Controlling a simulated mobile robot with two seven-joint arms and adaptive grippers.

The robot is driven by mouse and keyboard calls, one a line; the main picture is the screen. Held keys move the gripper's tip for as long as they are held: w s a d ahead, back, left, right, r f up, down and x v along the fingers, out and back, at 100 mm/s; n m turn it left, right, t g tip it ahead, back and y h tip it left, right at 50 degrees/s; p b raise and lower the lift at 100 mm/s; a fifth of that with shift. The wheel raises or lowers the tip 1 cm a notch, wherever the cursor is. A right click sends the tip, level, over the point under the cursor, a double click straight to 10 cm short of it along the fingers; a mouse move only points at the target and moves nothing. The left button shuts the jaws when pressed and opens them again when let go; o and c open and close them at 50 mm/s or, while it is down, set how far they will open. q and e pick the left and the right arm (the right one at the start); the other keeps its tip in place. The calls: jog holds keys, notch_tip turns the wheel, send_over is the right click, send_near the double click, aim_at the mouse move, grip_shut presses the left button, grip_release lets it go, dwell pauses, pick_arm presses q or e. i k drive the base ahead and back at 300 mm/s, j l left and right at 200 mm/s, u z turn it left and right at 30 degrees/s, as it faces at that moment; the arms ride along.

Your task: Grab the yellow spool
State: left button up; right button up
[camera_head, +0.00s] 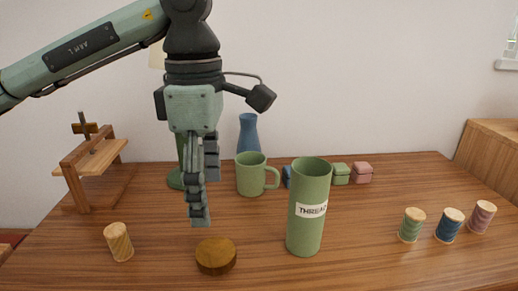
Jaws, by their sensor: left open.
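The yellow spool (118,242) stands upright on the wooden table at the front left, pale yellow thread around it. My left gripper (200,218) hangs fingers-down above the table, to the right of the spool and apart from it. It is seen nearly edge-on, is open and holds nothing. A round brown wooden disc (216,257) lies just in front of and below its fingertips. My right gripper is not in view.
A tall green cylinder labelled "THREAD" (308,208) stands right of the disc. Behind are a green mug (250,175), a blue vase (248,135) and small boxes (341,173). Green (411,226), blue (449,226) and pink (481,218) spools stand right. A wooden stand (86,170) is left.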

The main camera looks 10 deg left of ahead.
aim_at(117, 235)
jog(key=k, duration=1.5)
